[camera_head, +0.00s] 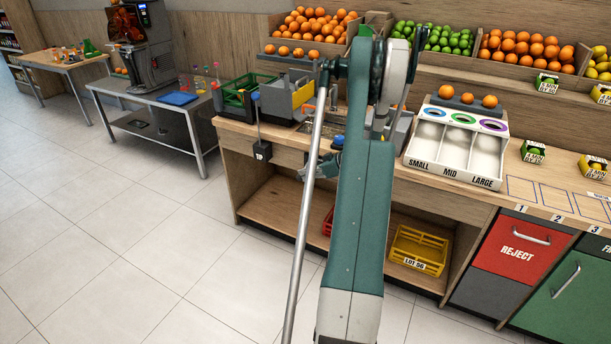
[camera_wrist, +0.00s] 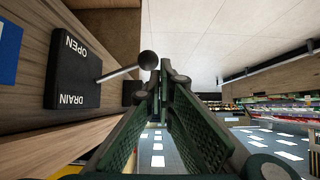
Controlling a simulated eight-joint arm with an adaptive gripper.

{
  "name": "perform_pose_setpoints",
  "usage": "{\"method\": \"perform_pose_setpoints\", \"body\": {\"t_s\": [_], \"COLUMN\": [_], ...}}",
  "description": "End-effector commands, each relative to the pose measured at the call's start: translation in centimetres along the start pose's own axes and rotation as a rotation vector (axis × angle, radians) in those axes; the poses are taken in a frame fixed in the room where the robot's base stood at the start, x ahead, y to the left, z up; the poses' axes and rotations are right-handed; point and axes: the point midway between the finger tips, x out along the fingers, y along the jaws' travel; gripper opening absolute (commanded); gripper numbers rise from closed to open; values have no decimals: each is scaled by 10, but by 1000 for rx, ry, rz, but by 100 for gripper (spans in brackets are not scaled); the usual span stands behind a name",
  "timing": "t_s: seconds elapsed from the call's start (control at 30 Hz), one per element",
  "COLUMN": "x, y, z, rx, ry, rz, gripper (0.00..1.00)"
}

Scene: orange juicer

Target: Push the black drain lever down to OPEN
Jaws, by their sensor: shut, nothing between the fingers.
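In the wrist view, a black plate (camera_wrist: 75,72) on the wooden counter front carries the words OPEN and DRAIN. The drain lever (camera_wrist: 122,71) is a thin metal rod with a black ball knob (camera_wrist: 148,60), sticking out from this plate. My gripper (camera_wrist: 164,72) is shut and empty, its dark green fingers pressed together at the tips. The tips appear just beside the knob; I cannot tell whether they touch it. In the head view, my own arm covers much of the counter front, and the drain lever cannot be made out there.
A green crate (camera_head: 240,103) and sloped sorting tray (camera_head: 455,140) stand on the counter. A yellow crate (camera_head: 419,249) sits below. The floor in front is clear.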

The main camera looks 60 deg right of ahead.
Motion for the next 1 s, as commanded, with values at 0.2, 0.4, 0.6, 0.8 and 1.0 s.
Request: {"method": "perform_pose_setpoints", "body": {"t_s": [0.2,0.4,0.6,0.8,1.0], "x": [-17,-46,-80,-109,-126], "y": [-5,-12,-22,-31,-36], "z": [1,2,3,5,7], "rx": [1,1,2,1,1], "ry": [0,0,0,0,0], "rz": [0,2,2,1,1], "gripper": [0,0,0,0,0]}}
